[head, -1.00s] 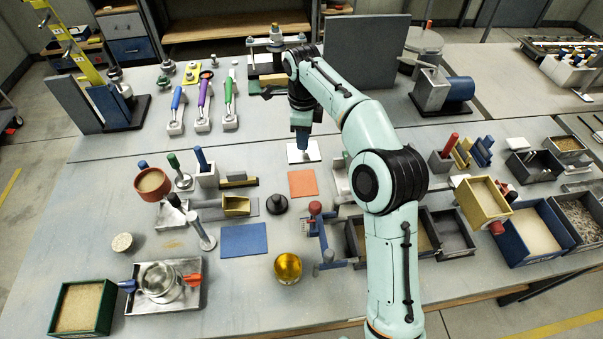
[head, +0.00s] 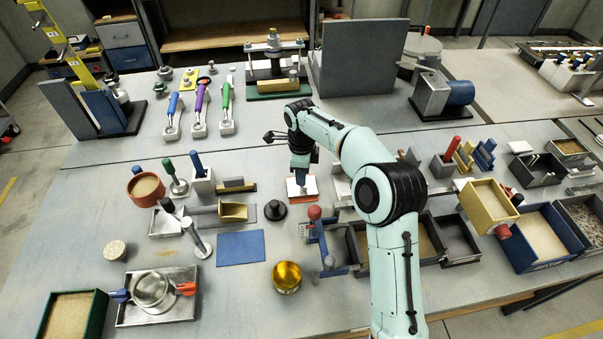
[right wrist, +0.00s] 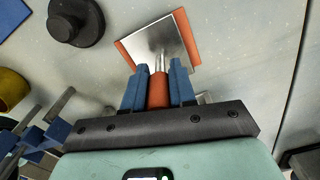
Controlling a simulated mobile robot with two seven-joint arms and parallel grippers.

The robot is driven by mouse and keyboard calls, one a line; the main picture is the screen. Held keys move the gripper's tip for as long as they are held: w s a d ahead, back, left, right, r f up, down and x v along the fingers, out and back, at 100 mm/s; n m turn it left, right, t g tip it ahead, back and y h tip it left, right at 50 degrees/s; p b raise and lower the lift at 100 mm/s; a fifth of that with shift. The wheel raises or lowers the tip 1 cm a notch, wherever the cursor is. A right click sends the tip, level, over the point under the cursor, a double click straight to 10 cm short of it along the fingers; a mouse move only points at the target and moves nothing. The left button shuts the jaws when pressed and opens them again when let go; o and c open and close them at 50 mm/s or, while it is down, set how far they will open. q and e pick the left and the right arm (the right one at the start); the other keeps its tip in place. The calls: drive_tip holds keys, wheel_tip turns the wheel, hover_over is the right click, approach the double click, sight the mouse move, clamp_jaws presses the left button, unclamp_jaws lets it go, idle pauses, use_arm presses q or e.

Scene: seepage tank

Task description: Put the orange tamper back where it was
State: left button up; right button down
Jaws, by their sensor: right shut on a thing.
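My right gripper (head: 300,178) is shut on the orange handle of the tamper. In the right wrist view the orange tamper (right wrist: 158,92) stands between the two blue fingers, with its thin metal stem leading to a square metal plate (right wrist: 160,42). The plate is over the orange square mat (right wrist: 190,38), covering most of it and leaving orange strips on two sides. In the head view the plate (head: 296,190) shows pale over the mat (head: 314,186). I cannot tell whether plate and mat touch. My left gripper is not in view.
A black round knob-topped piece (head: 275,210) stands left of the mat, with a blue mat (head: 241,246) nearer the front. A blue stand with a red knob (head: 315,213) is close in front. A gold cup (head: 287,277) stands near the front edge.

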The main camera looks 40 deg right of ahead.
drive_tip(key=shift+f, duration=0.1)
drive_tip(key=c, duration=0.9)
unclamp_jaws()
wheel_tip(320, 180, up, 12)
drive_tip(key=shift+r+p, duration=0.15)
drive_tip(key=shift+p, duration=1.1)
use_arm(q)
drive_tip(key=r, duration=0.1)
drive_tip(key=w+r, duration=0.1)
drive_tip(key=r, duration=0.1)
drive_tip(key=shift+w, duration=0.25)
